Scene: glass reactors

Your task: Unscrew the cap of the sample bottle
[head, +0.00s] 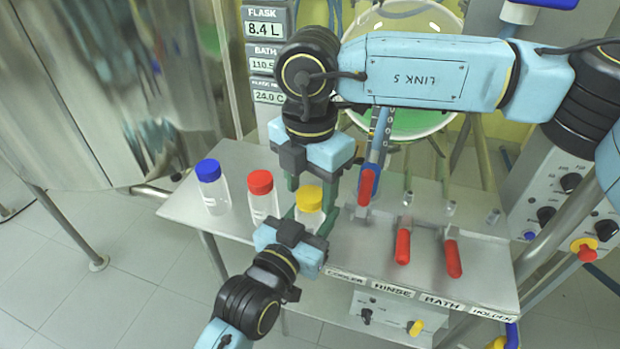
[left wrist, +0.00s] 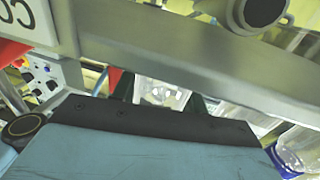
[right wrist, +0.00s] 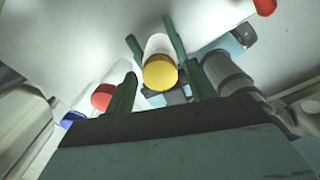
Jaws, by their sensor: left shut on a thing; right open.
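The sample bottle with a yellow cap (head: 309,197) stands upright on the steel bench, between a red-capped bottle and the red handles. My left gripper (head: 308,214) is shut on the bottle's clear body, coming from the front; the clear body (left wrist: 160,93) shows between its fingers in the left wrist view. My right gripper (head: 314,182) is open and points down from above, its green fingers on either side of the yellow cap. In the right wrist view the yellow cap (right wrist: 160,73) lies between the open fingertips; whether they touch it I cannot tell.
A red-capped bottle (head: 262,195) and a blue-capped bottle (head: 213,187) stand to the left on the bench (head: 185,205). Several red handles (head: 403,245) stand close on the right. A glass vessel (head: 415,120) is behind, and a large steel tank (head: 105,90) at the left.

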